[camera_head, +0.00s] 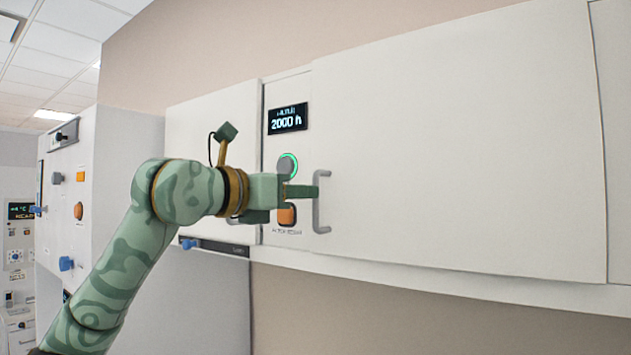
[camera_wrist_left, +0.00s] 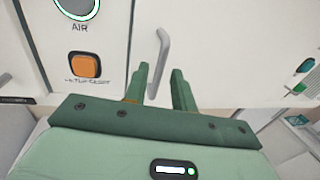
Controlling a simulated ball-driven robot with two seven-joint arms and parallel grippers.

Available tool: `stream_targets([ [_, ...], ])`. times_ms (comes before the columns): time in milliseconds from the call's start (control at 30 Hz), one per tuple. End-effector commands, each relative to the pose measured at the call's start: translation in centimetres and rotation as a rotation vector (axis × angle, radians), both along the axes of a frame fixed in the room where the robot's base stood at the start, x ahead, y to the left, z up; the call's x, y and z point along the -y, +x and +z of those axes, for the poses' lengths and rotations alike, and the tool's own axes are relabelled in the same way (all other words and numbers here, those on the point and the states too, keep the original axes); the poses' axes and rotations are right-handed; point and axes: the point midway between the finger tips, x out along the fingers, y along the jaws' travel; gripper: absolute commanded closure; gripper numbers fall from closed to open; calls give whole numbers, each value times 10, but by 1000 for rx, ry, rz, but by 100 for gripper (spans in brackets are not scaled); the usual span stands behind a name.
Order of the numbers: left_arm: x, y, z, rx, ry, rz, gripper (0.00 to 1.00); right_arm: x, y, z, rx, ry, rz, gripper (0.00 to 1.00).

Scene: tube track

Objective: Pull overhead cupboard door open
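The overhead cupboard door (camera_head: 460,150) is a wide white panel and looks shut. Its grey bar handle (camera_head: 323,222) stands upright at the door's left edge. My left gripper (camera_head: 305,190) reaches it from the left, with the fingertips overlapping the handle in the head view. In the left wrist view, the two green fingers of my left gripper (camera_wrist_left: 161,85) are apart, and the handle (camera_wrist_left: 162,52) shows in the gap between and beyond them. I cannot tell whether a finger touches it. My right gripper is in neither view.
Left of the door is a control panel with a display (camera_head: 287,118), a green-ringed button (camera_head: 287,164) and an orange button (camera_head: 286,215). A white cabinet with blue knobs (camera_head: 66,263) stands far left. The wall below the cupboard is clear.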

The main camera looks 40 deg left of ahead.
Motion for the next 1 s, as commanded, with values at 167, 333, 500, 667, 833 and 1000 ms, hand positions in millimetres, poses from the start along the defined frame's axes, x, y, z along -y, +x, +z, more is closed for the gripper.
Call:
stream_targets([
  [167, 3, 31, 2, -2, -1, -1, 74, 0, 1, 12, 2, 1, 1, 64],
  [333, 4, 44, 0, 0, 0, 0, 74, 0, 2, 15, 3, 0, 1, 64],
  [500, 4, 45, -1, 0, 1, 1, 74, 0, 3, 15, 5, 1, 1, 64],
  [667, 4, 45, -1, 0, 1, 0, 88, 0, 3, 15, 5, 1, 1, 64],
  [833, 4, 45, -1, 0, 1, 0, 100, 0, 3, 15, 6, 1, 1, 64],
  [1000, 3, 45, -1, -1, 0, -6, 100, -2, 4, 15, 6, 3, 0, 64],
])
